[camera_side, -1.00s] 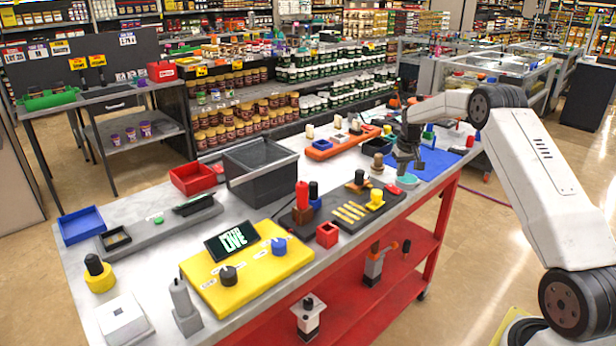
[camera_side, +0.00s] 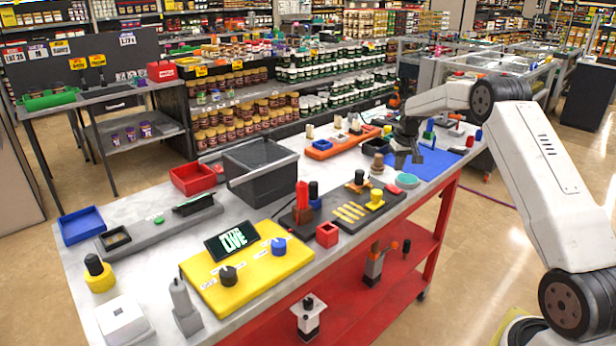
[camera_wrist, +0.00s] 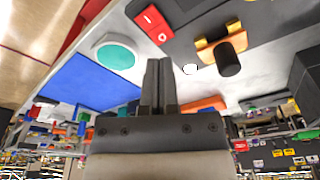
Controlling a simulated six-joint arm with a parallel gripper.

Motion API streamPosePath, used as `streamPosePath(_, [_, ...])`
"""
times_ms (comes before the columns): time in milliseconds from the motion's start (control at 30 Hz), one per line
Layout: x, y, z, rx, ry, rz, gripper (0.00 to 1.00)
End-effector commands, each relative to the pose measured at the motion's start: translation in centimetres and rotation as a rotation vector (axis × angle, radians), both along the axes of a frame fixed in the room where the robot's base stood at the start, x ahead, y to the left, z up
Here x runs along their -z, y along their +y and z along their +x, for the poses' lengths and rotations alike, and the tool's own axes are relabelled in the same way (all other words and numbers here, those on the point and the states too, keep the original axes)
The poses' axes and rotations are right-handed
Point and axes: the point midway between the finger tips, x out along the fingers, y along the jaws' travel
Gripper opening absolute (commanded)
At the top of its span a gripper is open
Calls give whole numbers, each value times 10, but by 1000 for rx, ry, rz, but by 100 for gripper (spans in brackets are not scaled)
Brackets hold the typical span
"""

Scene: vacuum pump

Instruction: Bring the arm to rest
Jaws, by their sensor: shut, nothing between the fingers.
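My gripper (camera_side: 405,158) hangs above the far right part of the bench (camera_side: 141,221), over the edge of a blue mat (camera_side: 432,162). In the wrist view my gripper (camera_wrist: 159,62) has its two fingers together, with nothing between them. A round teal piece (camera_side: 407,181) lies just below and to the right of it in the side view. The teal piece also shows left of the fingers in the wrist view (camera_wrist: 115,56). The fingers look clear of the bench, but the exact gap is hard to tell.
A yellow panel (camera_side: 250,275) with knobs and a display stands at the front. A dark bin (camera_side: 260,172) and red tray (camera_side: 193,178) are at the back. An orange tray (camera_side: 325,150) lies left of my gripper.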

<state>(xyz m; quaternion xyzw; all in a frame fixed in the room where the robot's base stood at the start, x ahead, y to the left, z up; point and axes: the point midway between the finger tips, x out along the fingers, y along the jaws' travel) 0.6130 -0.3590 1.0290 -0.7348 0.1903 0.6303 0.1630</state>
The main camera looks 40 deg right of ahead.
Motion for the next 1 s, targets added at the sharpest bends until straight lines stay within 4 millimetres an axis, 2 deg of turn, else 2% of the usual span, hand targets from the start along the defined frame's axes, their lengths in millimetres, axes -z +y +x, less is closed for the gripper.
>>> streamPosePath(233, [-11,58,3,-67,-8,-6,0])
streamPosePath(467, [-19,124,-9,-143,-18,-12,0])
streamPosePath(767, [-24,207,-44,-244,-34,-18,0])
streamPosePath(1000, [-23,265,-86,-325,-46,-20,0])
